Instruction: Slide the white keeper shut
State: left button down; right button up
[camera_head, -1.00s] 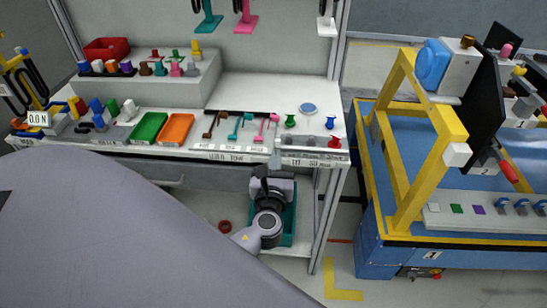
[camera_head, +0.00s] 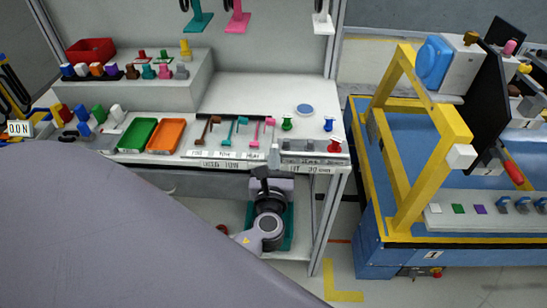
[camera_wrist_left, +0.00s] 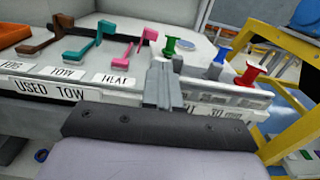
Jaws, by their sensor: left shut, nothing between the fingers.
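A white block (camera_head: 461,156) sits on the side of the yellow frame (camera_head: 435,115) at the right; I cannot tell for sure whether it is the keeper or whether it stands open or shut. My left gripper (camera_head: 273,156) is at the front edge of the workbench, well left of the yellow frame and apart from the block. In the left wrist view the left gripper (camera_wrist_left: 164,75) is shut and empty, in front of the bench's labelled edge. My right gripper is in neither view.
The workbench (camera_head: 260,92) holds a green tray (camera_head: 137,135), an orange tray (camera_head: 166,135), hooked tools and a red knob (camera_head: 334,146). The yellow frame stands on a blue table (camera_head: 375,205). A floor gap separates bench and table.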

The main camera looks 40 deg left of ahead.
pick_arm(q)
jog(key=shift+x, duration=0.9)
jog(key=shift+r, duration=0.15)
